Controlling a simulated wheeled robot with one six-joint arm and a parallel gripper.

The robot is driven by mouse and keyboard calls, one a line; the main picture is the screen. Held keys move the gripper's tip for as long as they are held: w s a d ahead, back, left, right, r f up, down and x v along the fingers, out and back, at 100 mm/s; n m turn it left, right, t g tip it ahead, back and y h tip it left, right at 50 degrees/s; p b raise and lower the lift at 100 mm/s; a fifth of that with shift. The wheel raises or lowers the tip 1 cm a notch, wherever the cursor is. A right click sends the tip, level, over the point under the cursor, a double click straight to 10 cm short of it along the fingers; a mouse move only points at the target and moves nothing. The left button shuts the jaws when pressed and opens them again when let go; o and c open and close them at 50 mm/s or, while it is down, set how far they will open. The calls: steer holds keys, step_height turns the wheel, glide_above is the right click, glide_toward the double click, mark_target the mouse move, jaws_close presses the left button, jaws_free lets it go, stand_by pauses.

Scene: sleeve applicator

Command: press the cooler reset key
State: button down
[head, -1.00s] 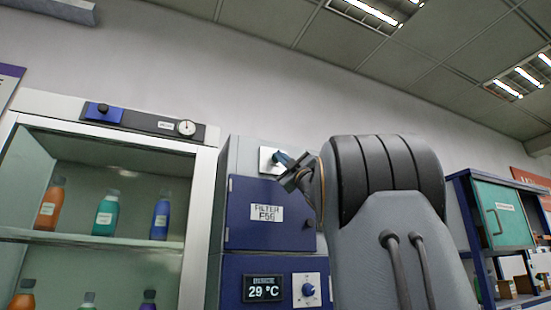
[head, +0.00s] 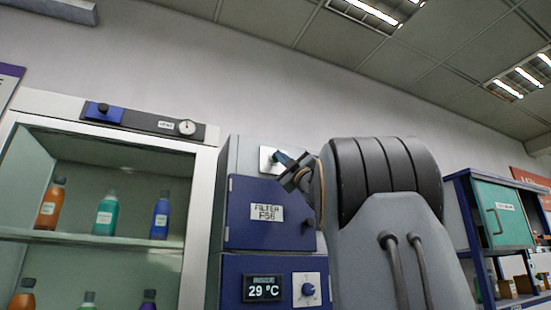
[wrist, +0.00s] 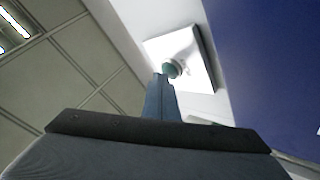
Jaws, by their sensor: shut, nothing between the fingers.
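A white square plate (wrist: 196,52) with a round teal key (wrist: 173,69) is on the upper front of the blue and grey cabinet. In the head view the plate (head: 267,160) shows above the filter door, its right part hidden by my gripper (head: 281,158). In the wrist view my gripper (wrist: 161,82) is shut and empty, its tips at the lower left edge of the key. I cannot tell whether they touch it or whether it is pressed in. No label for the key is readable.
The blue filter door (head: 240,230) is shut. Below it are a display (head: 263,288) reading 29 °C and a blue knob (head: 308,289). An open-fronted bottle case (head: 203,200) stands left, with a black knob (head: 103,108) on top. A teal-doored shelf unit (head: 503,212) stands right.

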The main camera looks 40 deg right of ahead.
steer(key=shift+s+a+b, duration=0.15)
steer(key=shift+s+b, duration=0.15)
steer(key=shift+s, duration=0.35)
steer(key=s+b, duration=0.1)
steer(key=s, duration=0.1)
steer(key=s+a+b, duration=0.1)
steer(key=s, duration=0.2)
steer(key=shift+a, duration=0.2)
stand_by(0.9)
